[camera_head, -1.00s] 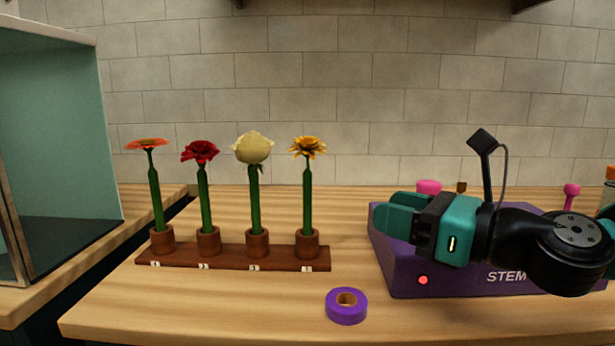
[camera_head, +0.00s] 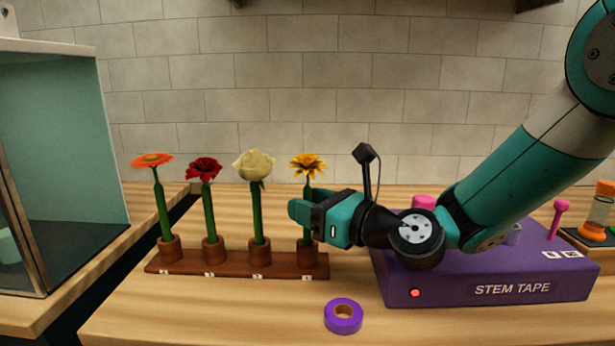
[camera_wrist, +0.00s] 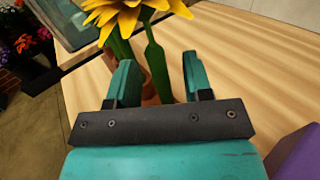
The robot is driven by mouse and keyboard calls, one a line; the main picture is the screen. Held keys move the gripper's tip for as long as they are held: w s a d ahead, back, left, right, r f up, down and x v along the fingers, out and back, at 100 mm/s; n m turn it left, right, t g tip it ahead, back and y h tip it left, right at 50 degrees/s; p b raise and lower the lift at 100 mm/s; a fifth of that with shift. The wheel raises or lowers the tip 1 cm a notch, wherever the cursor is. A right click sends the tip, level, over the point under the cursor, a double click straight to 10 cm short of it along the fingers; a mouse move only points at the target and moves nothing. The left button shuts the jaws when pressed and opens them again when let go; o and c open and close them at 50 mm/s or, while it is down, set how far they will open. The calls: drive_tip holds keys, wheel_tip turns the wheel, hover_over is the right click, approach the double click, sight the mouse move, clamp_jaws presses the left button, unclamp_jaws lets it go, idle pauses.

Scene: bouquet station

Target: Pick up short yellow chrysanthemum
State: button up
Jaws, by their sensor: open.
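The yellow chrysanthemum (camera_head: 307,165) stands upright in the rightmost brown cup (camera_head: 307,256) of the wooden rack. Its yellow petals also show at the top of the wrist view (camera_wrist: 128,14), with the green stem (camera_wrist: 157,64) below. My gripper (camera_head: 296,211) is at the stem, below the bloom and above the cup. In the wrist view my gripper (camera_wrist: 160,78) is open, and the stem appears between its two teal fingers. I cannot tell whether either finger touches the stem. In the head view the fingers hide part of the stem.
The rack (camera_head: 235,265) also holds an orange flower (camera_head: 153,160), a red flower (camera_head: 204,169) and a cream flower (camera_head: 254,166) to the left. A purple tape roll (camera_head: 343,316) lies in front. The purple stem tape box (camera_head: 450,288) stands right, under my arm. An open cabinet (camera_head: 70,150) is at left.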

drive_tip(key=x, duration=0.2)
drive_tip(key=shift+w+a, duration=0.2)
clamp_jaws()
drive_tip(key=shift+r, duration=0.15)
wheel_tip(320, 180, up, 27)
drive_tip(key=p, duration=1.3)
drive_tip(key=shift+p, duration=0.35)
drive_tip(key=shift+d, duration=0.1)
